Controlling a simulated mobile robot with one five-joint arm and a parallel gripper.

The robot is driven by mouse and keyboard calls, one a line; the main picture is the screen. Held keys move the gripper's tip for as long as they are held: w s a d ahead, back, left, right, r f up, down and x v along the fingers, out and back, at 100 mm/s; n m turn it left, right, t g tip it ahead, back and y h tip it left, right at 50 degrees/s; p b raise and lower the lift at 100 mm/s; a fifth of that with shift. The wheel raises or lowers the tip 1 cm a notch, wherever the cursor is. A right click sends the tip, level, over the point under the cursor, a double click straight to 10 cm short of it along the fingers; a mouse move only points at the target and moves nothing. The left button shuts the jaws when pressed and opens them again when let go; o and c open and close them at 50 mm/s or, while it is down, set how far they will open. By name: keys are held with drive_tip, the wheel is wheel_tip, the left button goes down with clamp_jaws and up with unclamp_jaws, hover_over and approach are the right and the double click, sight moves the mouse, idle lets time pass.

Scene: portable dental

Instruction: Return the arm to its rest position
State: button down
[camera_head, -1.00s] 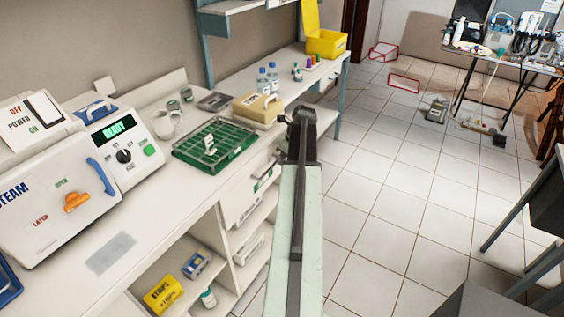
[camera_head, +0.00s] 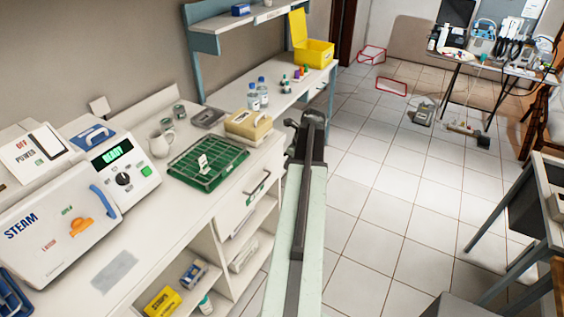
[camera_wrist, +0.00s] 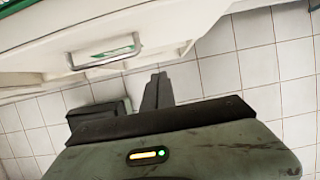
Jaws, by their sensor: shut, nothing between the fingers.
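My arm stretches forward in the middle of the head view, beside the counter's front edge and over the floor. My gripper (camera_wrist: 158,90) shows in the wrist view with its two dark fingers together and nothing between them. It points past a drawer handle (camera_wrist: 105,52) on the counter front and is apart from it. In the head view the far end of my arm hides the fingertips.
The white counter (camera_head: 115,270) runs along the left, with a steam sterilizer (camera_head: 60,215), a green rack (camera_head: 207,163) and a beige box (camera_head: 248,125). A drawer (camera_head: 240,210) faces my arm. Tiled floor (camera_head: 385,200) is free to the right.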

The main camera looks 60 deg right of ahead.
drive_tip(key=shift+s+r, duration=0.2)
drive_tip(key=shift+r, duration=0.2)
drive_tip(key=shift+r, duration=0.1)
